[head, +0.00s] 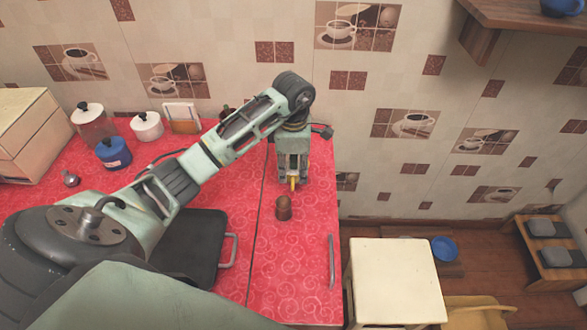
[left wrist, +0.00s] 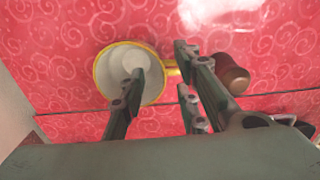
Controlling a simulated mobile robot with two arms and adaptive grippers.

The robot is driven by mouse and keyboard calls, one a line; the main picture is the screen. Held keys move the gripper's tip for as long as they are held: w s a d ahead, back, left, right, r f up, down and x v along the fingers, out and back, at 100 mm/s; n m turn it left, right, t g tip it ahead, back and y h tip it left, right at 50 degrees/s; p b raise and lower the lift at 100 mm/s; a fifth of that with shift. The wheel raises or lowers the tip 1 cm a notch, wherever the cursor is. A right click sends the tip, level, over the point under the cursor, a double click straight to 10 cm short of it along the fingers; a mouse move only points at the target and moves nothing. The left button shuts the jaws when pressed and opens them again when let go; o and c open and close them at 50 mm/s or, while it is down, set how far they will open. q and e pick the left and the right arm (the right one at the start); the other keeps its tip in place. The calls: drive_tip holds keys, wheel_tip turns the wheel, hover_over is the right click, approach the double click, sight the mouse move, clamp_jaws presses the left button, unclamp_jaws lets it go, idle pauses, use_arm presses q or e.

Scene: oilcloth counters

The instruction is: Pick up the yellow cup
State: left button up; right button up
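The yellow cup (left wrist: 103,75) is seen from above in the left wrist view, with a yellow rim, a pale inside and its handle toward the right. In the head view only a small yellow part of the cup (head: 293,184) shows below my left gripper (head: 292,176); the rest is hidden. In the left wrist view my left gripper (left wrist: 160,72) is open. One finger overlaps the cup's opening, and the other fingers are right of the rim by the handle. I cannot tell whether they touch it. My right gripper is in neither view.
A brown rounded object (head: 283,208) stands close to the cup. A silver utensil (head: 331,261) lies near the counter's right edge. A black tray (head: 200,250) lies left of the seam. Jars, including a blue one (head: 114,153), stand at the back left. The red counter (head: 290,270) in front is largely clear.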

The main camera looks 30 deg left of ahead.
sight(293, 176)
use_arm(q)
wheel_tip(293, 176, down, 3)
drive_tip(key=shift+w+a+r, duration=0.1)
drive_tip(key=shift+a+r, duration=0.05)
drive_tip(key=shift+r, duration=0.05)
drive_tip(key=shift+f, duration=0.3)
drive_tip(key=shift+c, duration=0.2)
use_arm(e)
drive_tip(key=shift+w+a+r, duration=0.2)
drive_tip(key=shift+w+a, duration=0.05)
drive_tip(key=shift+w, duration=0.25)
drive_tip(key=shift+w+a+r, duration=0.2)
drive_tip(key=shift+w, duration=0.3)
use_arm(q)
drive_tip(key=c, duration=0.4)
clamp_jaws()
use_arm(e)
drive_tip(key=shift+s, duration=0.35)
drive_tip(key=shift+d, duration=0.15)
